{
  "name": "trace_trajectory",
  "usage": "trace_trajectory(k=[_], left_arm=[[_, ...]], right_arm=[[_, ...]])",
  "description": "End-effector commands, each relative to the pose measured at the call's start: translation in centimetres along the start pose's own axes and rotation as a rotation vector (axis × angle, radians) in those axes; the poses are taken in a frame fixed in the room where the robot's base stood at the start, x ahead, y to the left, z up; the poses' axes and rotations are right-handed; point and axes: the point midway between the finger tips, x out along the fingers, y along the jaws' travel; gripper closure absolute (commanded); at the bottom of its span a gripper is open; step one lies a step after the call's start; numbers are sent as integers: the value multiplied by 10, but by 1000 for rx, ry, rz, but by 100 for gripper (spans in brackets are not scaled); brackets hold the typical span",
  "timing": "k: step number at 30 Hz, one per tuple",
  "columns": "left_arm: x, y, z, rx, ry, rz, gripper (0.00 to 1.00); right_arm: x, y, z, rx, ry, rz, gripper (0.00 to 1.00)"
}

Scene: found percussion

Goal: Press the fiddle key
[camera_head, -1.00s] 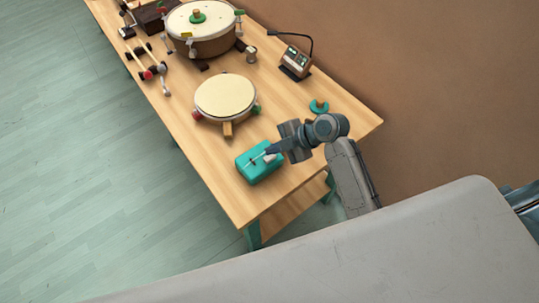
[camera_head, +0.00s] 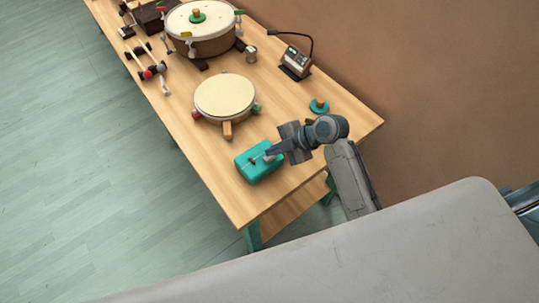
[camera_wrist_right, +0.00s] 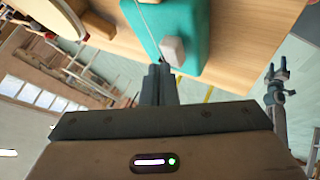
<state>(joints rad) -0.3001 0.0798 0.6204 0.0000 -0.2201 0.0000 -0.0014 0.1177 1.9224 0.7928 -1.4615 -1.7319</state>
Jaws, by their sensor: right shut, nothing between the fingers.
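A teal box (camera_head: 255,174) sits near the front end of the wooden table in the head view. A small pale grey key (camera_wrist_right: 173,49) stands on it in the right wrist view, beside a thin string or rod. I take this pale block to be the fiddle key. My right gripper (camera_head: 270,155) is shut and empty, its fingertips right at the key over the box top. In the wrist view the fingertips (camera_wrist_right: 158,70) are beside the key's lower left; whether they touch it I cannot tell.
A cream-topped round drum (camera_head: 225,98) stands just beyond the box. Mallets (camera_head: 152,72) lie along the left edge. A brown wall rises at right.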

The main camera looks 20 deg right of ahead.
Motion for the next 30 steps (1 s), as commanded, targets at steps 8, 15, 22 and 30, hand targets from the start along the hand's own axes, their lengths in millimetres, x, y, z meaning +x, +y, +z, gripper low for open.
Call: trace_trajectory(k=[8, 15, 22, 30], left_arm=[[3, 0, 0, 0, 0, 0, 45], [5, 1, 0, 0, 0, 0, 45], [7, 1, 1, 0, 0, 0, 45], [8, 1, 1, 0, 0, 0, 45]], right_arm=[[2, -2, 2, 0, 0, 0, 100], [4, -3, 3, 0, 0, 0, 100], [6, -5, 5, 0, 0, 0, 100], [8, -6, 6, 0, 0, -1, 100]])
